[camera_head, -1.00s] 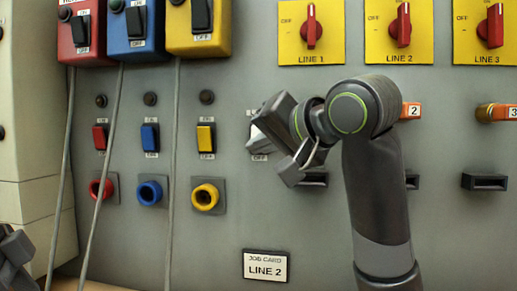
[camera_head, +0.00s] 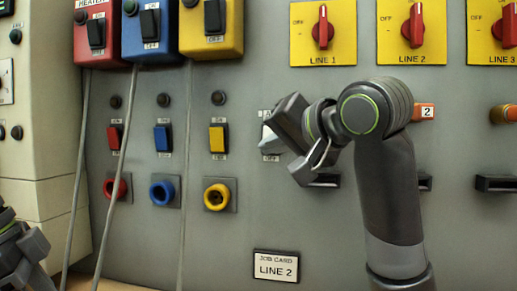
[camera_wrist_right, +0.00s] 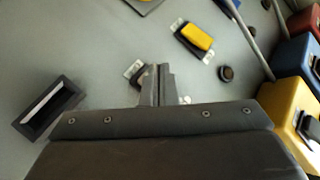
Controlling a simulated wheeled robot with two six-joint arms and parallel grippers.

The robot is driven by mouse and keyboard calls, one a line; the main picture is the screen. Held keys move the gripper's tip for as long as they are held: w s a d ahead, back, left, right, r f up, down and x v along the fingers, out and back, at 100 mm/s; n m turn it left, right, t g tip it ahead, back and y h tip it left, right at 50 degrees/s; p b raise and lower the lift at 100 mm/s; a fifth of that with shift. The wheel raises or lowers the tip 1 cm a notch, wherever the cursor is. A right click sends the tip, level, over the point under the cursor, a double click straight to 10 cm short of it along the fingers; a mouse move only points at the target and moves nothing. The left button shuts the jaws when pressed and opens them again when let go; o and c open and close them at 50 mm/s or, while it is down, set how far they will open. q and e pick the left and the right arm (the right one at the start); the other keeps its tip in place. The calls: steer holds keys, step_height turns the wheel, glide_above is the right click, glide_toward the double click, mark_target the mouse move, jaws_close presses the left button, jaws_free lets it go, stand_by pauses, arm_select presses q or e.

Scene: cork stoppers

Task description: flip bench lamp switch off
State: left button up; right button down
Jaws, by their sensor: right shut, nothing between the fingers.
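My right gripper (camera_head: 270,138) is shut and empty, its fingertips up against the panel at a small switch between an ON and an OFF label. The gripper hides most of this switch. In the right wrist view the shut fingers (camera_wrist_right: 158,78) stand over it, and a dark part of the switch (camera_wrist_right: 139,82) shows beside them at the label on their left. I cannot tell which way the switch is set or if the fingers touch it. My left gripper (camera_head: 25,258) is partly in view at the lower left, and its fingers are not clear.
Red (camera_head: 115,138), blue (camera_head: 162,139) and yellow (camera_head: 217,139) switches sit left of the gripper, with sockets below. Red LINE knobs (camera_head: 323,28) are above. A dark slot (camera_wrist_right: 48,105) and a LINE 2 job card (camera_head: 276,267) are nearby. Cables hang at the left.

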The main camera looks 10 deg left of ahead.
steer(key=shift+w+d, duration=0.1)
steer(key=shift+w, duration=0.7)
stand_by(1.4)
steer(key=shift+s, duration=0.2)
steer(key=shift+s+d+f, duration=0.15)
steer(key=shift+s+d, duration=0.15)
steer(key=shift+s, duration=0.05)
steer(key=shift+s+a+r, duration=0.1)
steer(key=shift+s+r, duration=0.05)
steer(key=shift+s, duration=0.7)
steer(key=shift+s+a+r, duration=0.1)
steer(key=shift+s+r, duration=0.05)
steer(key=shift+s, duration=0.65)
steer(key=shift+s+a+r, duration=0.1)
steer(key=shift+s+r, duration=0.05)
steer(key=shift+s, duration=0.7)
